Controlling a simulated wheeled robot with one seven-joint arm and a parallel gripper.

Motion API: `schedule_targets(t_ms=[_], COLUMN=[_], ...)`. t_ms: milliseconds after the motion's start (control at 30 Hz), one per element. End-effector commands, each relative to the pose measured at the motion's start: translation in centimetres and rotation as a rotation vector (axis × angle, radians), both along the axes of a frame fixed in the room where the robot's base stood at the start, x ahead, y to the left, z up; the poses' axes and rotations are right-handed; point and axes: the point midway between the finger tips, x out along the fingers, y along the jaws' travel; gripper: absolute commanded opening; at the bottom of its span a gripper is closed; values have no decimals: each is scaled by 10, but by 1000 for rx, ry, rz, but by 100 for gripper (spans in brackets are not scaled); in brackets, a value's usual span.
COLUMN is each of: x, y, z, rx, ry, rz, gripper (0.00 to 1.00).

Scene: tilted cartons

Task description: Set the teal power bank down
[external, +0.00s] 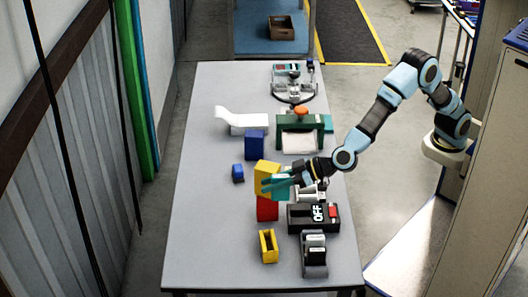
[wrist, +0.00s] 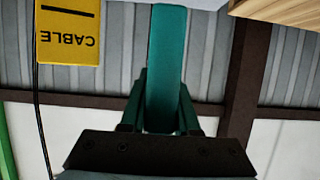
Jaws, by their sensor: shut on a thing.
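The teal power bank (external: 279,188) is held by my gripper (external: 291,183) above the grey table, just in front of a yellow carton and over a red block. In the wrist view the power bank (wrist: 168,45) is a long teal bar between the two fingers of my gripper (wrist: 162,105), which are shut on it.
The yellow carton (external: 267,172) and red block (external: 267,209) are close by. The table's left front (external: 210,250) is clear. A yellow CABLE label (wrist: 70,32) shows upside down.

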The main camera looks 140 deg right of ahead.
Motion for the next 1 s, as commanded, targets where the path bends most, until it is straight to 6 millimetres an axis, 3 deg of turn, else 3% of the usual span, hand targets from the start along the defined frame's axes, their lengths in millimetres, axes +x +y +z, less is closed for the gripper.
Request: schedule_targets(t_ms=[33,200,467,700,1000], x=[5,13,13,-2,-15], y=[-24,-72,-111,-164,-210], z=[15,56,90,75,29], rx=[0,1,0,1,-1], ry=[-12,-8,-5,0,4], rz=[-9,-16,-28,-77,-55], gripper=[0,0,0,0,0])
